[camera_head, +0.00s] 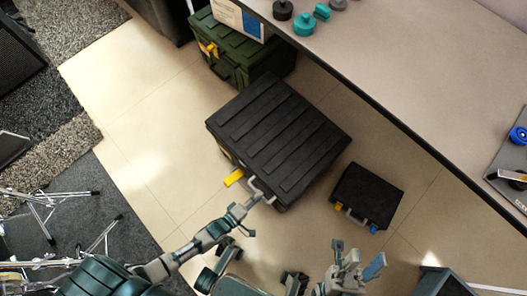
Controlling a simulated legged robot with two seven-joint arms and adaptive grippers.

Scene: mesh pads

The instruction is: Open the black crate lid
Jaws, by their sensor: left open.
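The large black crate (278,135) stands on the tiled floor in the middle of the head view, and its ribbed lid looks closed. On its near side are a yellow latch (234,177) and a pale grey handle (262,190). My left gripper (256,198) is open and right at the handle. I cannot tell whether it touches the handle or whether the handle lies between its fingers. My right gripper (356,258) is at the bottom of the view, apart from the crate, with its fingers spread and nothing visible between them.
A small black case (367,196) lies right of the crate. A green crate (238,48) stands behind, partly under the grey table (420,65), whose edge runs along the right. Metal stand legs (60,196) lie at the left. Floor left of the crate is clear.

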